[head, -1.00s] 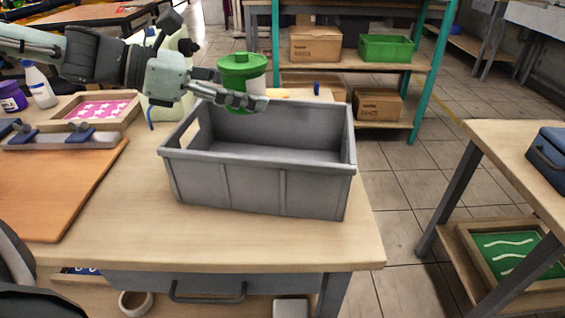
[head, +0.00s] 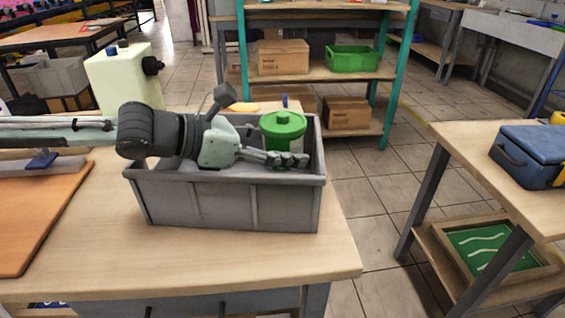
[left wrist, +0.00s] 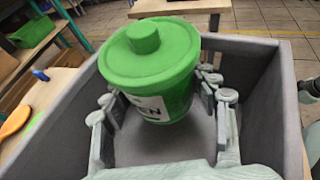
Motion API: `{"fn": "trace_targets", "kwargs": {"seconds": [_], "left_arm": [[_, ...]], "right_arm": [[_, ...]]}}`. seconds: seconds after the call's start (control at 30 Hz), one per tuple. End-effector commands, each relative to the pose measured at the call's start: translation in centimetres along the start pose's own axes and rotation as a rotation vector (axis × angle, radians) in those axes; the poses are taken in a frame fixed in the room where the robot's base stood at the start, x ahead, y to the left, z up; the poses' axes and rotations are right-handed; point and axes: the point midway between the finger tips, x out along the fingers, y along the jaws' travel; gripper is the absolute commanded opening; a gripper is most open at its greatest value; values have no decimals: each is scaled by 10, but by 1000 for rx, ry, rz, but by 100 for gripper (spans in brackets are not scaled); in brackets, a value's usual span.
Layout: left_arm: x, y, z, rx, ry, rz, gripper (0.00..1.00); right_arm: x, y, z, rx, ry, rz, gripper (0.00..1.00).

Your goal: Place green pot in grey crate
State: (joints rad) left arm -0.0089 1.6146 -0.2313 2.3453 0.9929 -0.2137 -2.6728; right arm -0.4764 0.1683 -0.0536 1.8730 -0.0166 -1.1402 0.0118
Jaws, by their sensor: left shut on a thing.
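The green pot (head: 283,126) has a green lid with a knob and a white label. It is inside the grey crate (head: 235,204), near its right end, in the head view. In the left wrist view the pot (left wrist: 150,65) is roughly upright between the fingers, within the walls of the crate (left wrist: 262,82). My left gripper (head: 272,158) reaches over the crate's left side and is shut on the pot. Its fingers also show in the left wrist view (left wrist: 165,105). Whether the pot's base touches the crate floor is hidden.
The crate stands on a wooden table (head: 105,245). A shelf with cardboard boxes (head: 283,57) and a green crate (head: 352,58) is behind. A blue case (head: 530,155) sits on the right-hand table.

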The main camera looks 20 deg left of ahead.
Motion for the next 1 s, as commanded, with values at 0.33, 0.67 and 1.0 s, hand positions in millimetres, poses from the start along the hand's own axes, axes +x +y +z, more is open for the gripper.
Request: {"fn": "trace_targets", "kwargs": {"seconds": [0.33, 0.67, 1.0], "left_arm": [[13, -1, -32, -3, 3, -1, 22], [14, 0, -36, -2, 2, -1, 22], [16, 0, -40, -2, 1, 0, 22]], "right_arm": [[-8, 3, -1, 1, 1, 6, 0], [-6, 4, 1, -2, -4, 10, 0], [-20, 8, -9, -2, 14, 19, 0]]}}
